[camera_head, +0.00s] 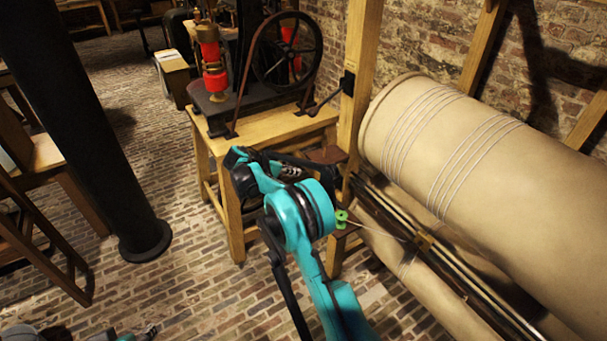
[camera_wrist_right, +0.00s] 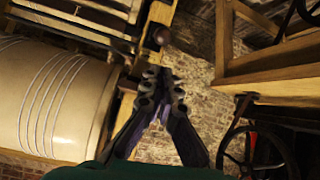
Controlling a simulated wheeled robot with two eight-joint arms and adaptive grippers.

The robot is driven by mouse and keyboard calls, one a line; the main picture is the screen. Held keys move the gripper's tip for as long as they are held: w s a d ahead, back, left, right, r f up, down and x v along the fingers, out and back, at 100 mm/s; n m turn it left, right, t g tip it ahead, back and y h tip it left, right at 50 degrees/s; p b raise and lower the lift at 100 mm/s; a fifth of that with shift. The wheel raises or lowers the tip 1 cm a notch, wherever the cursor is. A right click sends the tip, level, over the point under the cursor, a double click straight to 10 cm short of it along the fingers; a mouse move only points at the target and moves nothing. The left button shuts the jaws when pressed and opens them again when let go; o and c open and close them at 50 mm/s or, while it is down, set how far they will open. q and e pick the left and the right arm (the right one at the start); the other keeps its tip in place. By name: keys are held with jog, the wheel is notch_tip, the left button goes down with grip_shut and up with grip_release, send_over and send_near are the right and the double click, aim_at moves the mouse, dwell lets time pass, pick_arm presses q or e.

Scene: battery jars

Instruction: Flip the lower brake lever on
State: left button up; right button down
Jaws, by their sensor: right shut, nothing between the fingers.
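My right gripper (camera_head: 328,168) is beside the wooden post (camera_head: 361,70) at the left end of the large pale drum. Its fingers are shut and empty; the fingertips also show close together in the right wrist view (camera_wrist_right: 163,80). A dark lever (camera_head: 325,101) reaches down-left from a black box (camera_head: 347,83) on the post, above my gripper. I cannot make out a separate lower brake lever; my gripper and arm cover part of the area below. At the bottom left edge, a small teal and dark piece of my left arm shows, its fingers unclear.
The large drum (camera_head: 500,160) with cord windings fills the right side. A wooden bench (camera_head: 265,128) carries a machine with a spoked wheel (camera_head: 287,50). A green spool (camera_head: 341,218) sits beside my right arm. A black column (camera_head: 85,120) stands left, with open brick floor between.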

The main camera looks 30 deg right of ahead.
jog(key=b+x, duration=0.3)
jog(key=x, duration=0.7)
dwell(0.6)
